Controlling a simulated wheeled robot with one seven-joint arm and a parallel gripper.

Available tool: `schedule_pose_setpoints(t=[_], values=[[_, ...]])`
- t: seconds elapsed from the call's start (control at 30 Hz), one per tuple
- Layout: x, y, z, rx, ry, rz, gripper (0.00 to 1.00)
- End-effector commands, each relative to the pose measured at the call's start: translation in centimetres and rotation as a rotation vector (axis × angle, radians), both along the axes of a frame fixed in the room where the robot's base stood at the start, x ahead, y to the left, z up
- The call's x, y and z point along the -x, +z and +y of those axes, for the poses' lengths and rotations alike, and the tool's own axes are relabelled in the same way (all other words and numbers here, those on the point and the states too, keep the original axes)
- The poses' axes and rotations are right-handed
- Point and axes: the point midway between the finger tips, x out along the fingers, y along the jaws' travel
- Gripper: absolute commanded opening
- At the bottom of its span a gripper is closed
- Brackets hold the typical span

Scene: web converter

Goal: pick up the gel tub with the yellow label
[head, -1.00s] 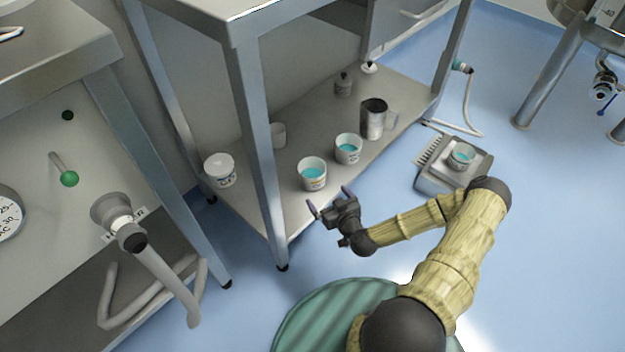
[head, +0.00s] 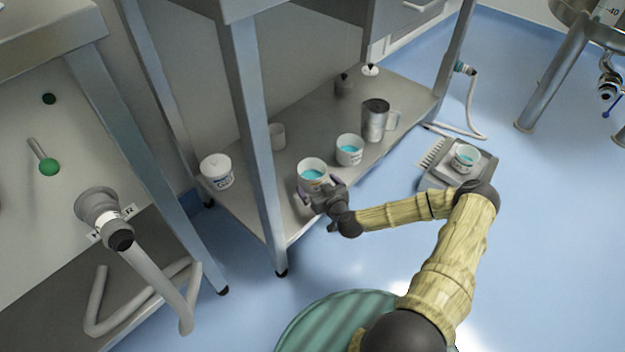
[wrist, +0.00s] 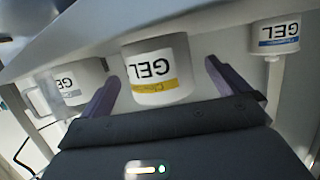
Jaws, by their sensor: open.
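The gel tub with the yellow label (head: 312,173) is white, with blue-green gel showing at its open top. It stands upright on the lower shelf (head: 345,115) of the steel table, near the front edge. My gripper (head: 318,189) is open at the tub's near side. In the wrist view the tub (wrist: 157,70) shows its word GEL upside down and a yellow band, and it sits between the two purple fingers (wrist: 168,85). I cannot tell whether either finger touches it.
Another gel tub (head: 349,150) stands to the right, with a steel jug (head: 375,120) beyond it.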

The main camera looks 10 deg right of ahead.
Motion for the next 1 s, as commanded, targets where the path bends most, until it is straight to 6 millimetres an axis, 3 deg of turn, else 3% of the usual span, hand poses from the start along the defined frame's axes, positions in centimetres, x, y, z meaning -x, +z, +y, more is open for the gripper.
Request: schedule_pose_setpoints(t=[0.1,0.4,0.93,1.0], values=[[-1.3,-1.0,0.0,-0.001,-0.002,-0.001,1.0],[-3.9,-1.5,0.6,0.0,-0.001,0.0,1.0],[-3.9,-1.3,0.6,0.001,0.0,0.001,1.0],[-3.9,-1.3,0.6,0.001,0.0,0.001,0.86]])
